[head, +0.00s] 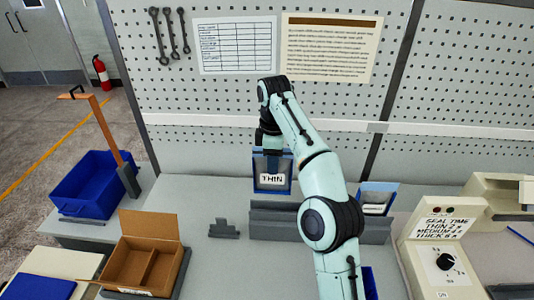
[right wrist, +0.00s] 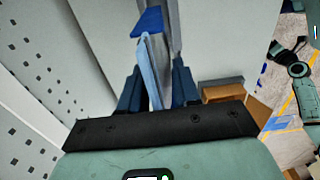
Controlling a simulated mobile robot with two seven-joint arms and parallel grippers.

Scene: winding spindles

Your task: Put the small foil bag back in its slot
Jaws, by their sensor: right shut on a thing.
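My right gripper (head: 271,148) is shut on the foil bag (head: 272,184), a blue-edged pouch with a white label that reads upside down in the head view. The bag hangs upright just behind and above the grey slotted rack (head: 275,217); I cannot tell whether its lower edge touches the rack. In the right wrist view the bag (right wrist: 151,70) shows nearly edge-on between the dark fingers (right wrist: 156,88). A second blue-edged bag (head: 376,200) stands at the rack's right end. My right arm hides the rack's middle. Part of my left arm shows small in the right wrist view.
A grey stepped block (head: 223,230) lies left of the rack. An open cardboard box (head: 160,226) and a blue bin (head: 92,186) are further left. A sealer with a dial (head: 440,262) stands right. A pegboard (head: 220,95) rises behind.

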